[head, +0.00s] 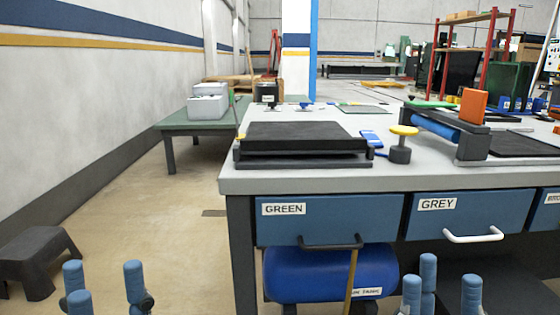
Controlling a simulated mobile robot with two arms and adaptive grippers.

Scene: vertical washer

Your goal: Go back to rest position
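My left gripper (105,288) is at the bottom left, its blue fingers pointing up and spread apart with nothing between them. It is over the floor, left of the workbench. My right gripper (443,290) is at the bottom right in front of the bench, its blue fingers also spread and empty. The fingers of both touch nothing that I can see. The rest of both arms is below the picture.
The grey workbench (290,182) has blue drawers labelled GREEN (330,215) and GREY (470,213), both shut. A blue tank (310,280) is beneath. A black step stool (35,258) stands at left.

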